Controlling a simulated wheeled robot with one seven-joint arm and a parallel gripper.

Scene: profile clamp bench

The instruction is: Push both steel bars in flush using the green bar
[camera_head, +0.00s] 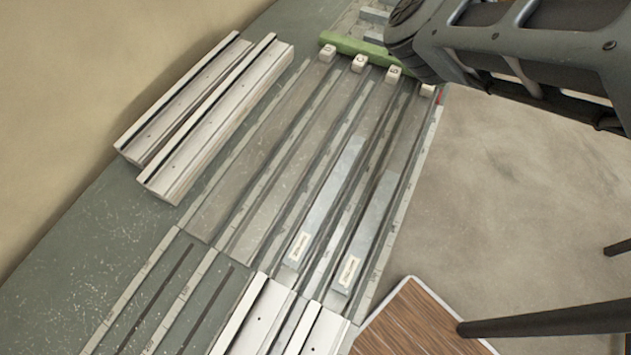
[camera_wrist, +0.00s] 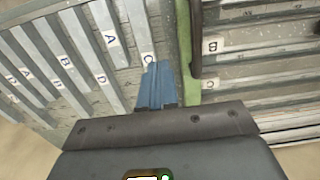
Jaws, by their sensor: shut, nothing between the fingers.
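Two steel bars, the left one (camera_head: 325,200) and the right one (camera_head: 370,225), lie in neighbouring channels of the bench in the head view. Each has a pale label at its near end. The green bar (camera_head: 345,43) lies across the far end of the channels, beyond a row of white blocks; my arm hides its right part. In the wrist view the green bar (camera_wrist: 184,50) runs up the middle, with a dark handle-like piece along it. My gripper (camera_wrist: 157,70) has its blue fingers shut and empty, just left of the green bar; contact is unclear.
Two loose pale profiles (camera_head: 215,115) lie at the left of the bench. More profiles (camera_head: 265,315) sit at the near end beside a wooden board (camera_head: 415,320). Lettered labels mark rows on both sides of the green bar in the wrist view.

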